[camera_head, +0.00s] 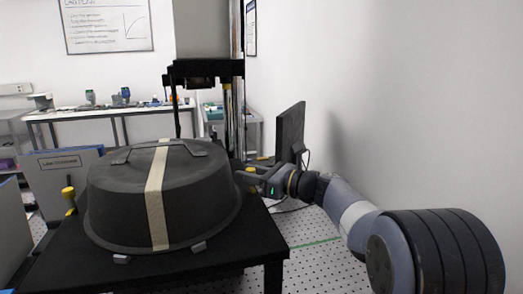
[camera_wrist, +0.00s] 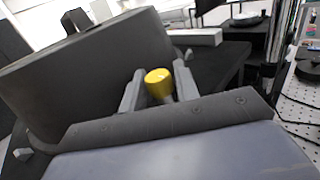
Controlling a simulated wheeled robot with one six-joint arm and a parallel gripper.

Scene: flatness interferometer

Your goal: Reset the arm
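My gripper (camera_head: 250,181) is at the right side of the large dark grey dome cover (camera_head: 115,205), near a yellow knob (camera_head: 251,171). In the wrist view my gripper's two fingers (camera_wrist: 159,88) stand apart, with the yellow knob (camera_wrist: 159,82) showing between them. A small gap seems to show beside the knob; I cannot tell whether either finger touches it. The dome's grey wall (camera_wrist: 80,85) fills the left of the wrist view. My arm reaches in from the lower right of the head view.
The dome stands on a black table (camera_head: 240,255). A second yellow-topped knob (camera_head: 69,192) is at its left. A dark upright panel (camera_head: 290,130) stands behind my wrist, close to the white wall (camera_head: 400,100). A black-and-grey column (camera_head: 205,70) rises behind the dome.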

